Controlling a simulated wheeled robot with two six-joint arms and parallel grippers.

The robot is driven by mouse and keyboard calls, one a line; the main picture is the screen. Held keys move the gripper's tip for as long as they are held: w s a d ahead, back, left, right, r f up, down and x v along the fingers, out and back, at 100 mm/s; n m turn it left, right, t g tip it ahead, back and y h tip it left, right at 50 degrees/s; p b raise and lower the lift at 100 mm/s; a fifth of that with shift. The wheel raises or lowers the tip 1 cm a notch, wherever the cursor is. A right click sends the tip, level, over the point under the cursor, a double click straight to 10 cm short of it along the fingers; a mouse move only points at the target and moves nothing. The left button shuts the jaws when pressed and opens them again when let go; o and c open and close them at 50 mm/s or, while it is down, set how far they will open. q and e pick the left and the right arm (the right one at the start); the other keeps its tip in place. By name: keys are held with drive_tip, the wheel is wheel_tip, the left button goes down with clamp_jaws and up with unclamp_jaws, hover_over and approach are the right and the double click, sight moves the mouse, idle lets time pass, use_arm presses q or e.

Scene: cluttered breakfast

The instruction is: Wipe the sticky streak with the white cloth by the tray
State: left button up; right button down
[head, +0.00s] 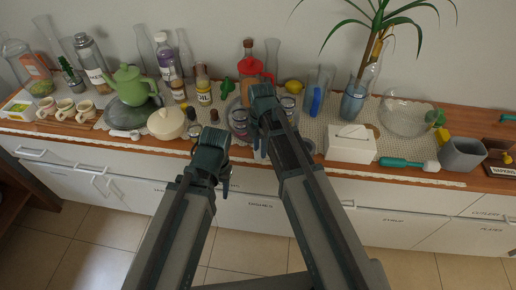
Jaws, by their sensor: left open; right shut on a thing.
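I cannot make out the white cloth or the sticky streak; my arms cover part of the counter near the tray.
Left stand a cream lidded pot (166,123), green teapot (131,86) and mugs (84,109). Right are a white box (351,144), teal-handled brush (400,162), glass bowl (405,116) and grey container (462,155).

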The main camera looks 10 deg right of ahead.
use_arm(q)
drive_tip(key=shift+d, duration=0.1)
use_arm(e)
drive_tip(key=shift+t, duration=0.4)
drive_tip(key=shift+w+d, duration=0.3)
drive_tip(key=shift+d, duration=0.4)
drive_tip(key=shift+w+d, duration=0.25)
drive_tip(key=shift+d, duration=0.5)
drive_tip(key=shift+w+d, duration=0.3)
drive_tip(key=shift+d, duration=0.4)
use_arm(q)
drive_tip(key=shift+r, duration=0.1)
use_arm(e)
drive_tip(key=shift+d, duration=0.1)
drive_tip(key=shift+s+d, duration=0.25)
drive_tip(key=shift+d, duration=0.6)
drive_tip(key=shift+s+d, duration=0.25)
drive_tip(key=shift+d, duration=0.55)
drive_tip(key=shift+w+d+f, duration=0.1)
use_arm(q)
drive_tip(key=shift+w, duration=0.35)
use_arm(e)
drive_tip(key=shift+s, duration=0.2)
